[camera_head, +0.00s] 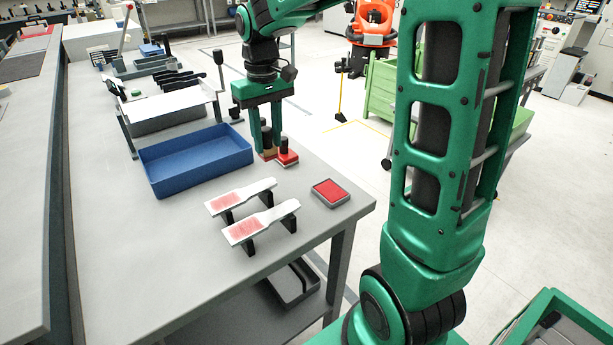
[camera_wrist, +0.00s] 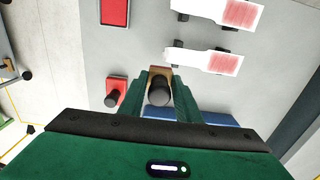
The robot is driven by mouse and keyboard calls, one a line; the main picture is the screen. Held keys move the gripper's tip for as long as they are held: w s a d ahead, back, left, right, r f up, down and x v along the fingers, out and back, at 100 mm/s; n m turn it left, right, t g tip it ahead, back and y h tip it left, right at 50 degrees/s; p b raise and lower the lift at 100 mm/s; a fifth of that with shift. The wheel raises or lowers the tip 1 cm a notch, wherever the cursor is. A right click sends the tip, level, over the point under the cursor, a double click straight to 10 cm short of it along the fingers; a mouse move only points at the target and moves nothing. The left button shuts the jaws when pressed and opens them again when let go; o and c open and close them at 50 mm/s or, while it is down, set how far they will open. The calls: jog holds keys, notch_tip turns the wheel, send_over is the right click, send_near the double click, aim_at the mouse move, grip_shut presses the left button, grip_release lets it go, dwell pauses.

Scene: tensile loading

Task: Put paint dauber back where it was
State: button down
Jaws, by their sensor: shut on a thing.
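In the wrist view the dauber (camera_wrist: 160,90) stands between my fingers. It looks upright; I cannot tell whether its base touches the table. A red block with a black knob (camera_head: 286,155) sits just right of it in the head view; it also shows in the wrist view (camera_wrist: 115,90).
Two white specimens with red patches (camera_head: 232,198) (camera_head: 260,223) lie on black supports. A red pad (camera_head: 330,193) in a dark frame lies right of them. The blue tray (camera_head: 195,160) is left of my gripper. The table's front (camera_head: 180,270) is clear.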

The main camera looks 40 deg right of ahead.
jog(key=shift+s+d+f, duration=0.1)
jog(key=shift+d+f, duration=2.65)
jog(key=shift+d, duration=0.2)
jog(key=shift+s+d+f, duration=0.1)
jog(key=shift+d+f, duration=2.65)
jog(key=shift+d, duration=0.2)
jog(key=shift+f, duration=0.1)
jog(key=c, duration=1.4)
grip_release()
jog(key=shift+o, duration=0.5)
